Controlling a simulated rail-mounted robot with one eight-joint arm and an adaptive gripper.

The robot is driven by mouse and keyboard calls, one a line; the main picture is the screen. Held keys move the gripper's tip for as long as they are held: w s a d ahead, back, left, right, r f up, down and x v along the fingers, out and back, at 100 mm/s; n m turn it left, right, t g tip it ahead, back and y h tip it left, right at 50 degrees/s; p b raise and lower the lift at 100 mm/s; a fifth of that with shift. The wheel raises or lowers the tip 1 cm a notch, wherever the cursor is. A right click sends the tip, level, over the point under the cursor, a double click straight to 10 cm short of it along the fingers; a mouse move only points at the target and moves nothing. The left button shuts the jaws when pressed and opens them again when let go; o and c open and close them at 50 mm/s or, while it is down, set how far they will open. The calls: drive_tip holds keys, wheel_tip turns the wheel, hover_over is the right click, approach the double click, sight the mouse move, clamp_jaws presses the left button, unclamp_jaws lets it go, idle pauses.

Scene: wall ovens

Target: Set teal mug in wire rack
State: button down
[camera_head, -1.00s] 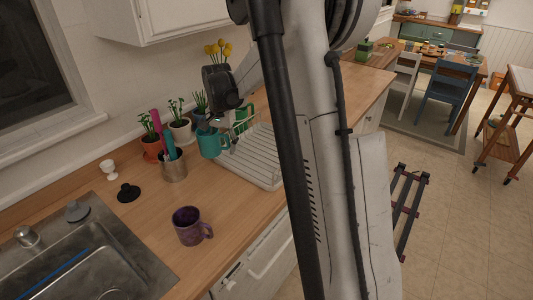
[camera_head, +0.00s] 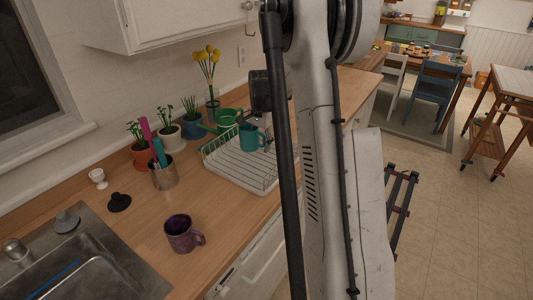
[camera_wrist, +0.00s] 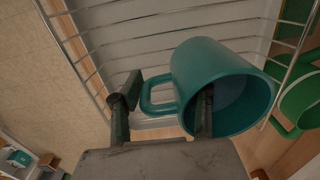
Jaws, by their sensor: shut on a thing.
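The teal mug (camera_head: 250,138) is over the back part of the white wire rack (camera_head: 238,172) in the head view. I cannot tell whether it touches the rack. In the wrist view, the mug (camera_wrist: 222,72) shows its open mouth towards me, with its handle to the left and rack wires (camera_wrist: 150,45) beyond it. In the head view, my arm hides much of the gripper.
A green watering can (camera_head: 226,118) stands just behind the rack. Potted plants (camera_head: 171,136) and a metal utensil holder (camera_head: 163,175) are to the left. A purple mug (camera_head: 181,235) stands in front, near the sink (camera_head: 85,265). The rack's front part is empty.

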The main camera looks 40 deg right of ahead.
sight(267, 161)
drive_tip(key=shift+s+d+f, duration=0.2)
drive_tip(key=shift+d+f, duration=0.2)
drive_tip(key=shift+d, duration=0.25)
drive_tip(key=shift+s+d+f, duration=0.15)
drive_tip(key=shift+d+f, duration=0.25)
drive_tip(key=shift+d, duration=0.2)
drive_tip(key=shift+f+p, duration=0.45)
drive_tip(key=shift+f, duration=1.5)
drive_tip(key=shift+f, duration=0.15)
drive_tip(key=c, duration=1.1)
unclamp_jaws()
drive_tip(key=shift+c, duration=0.2)
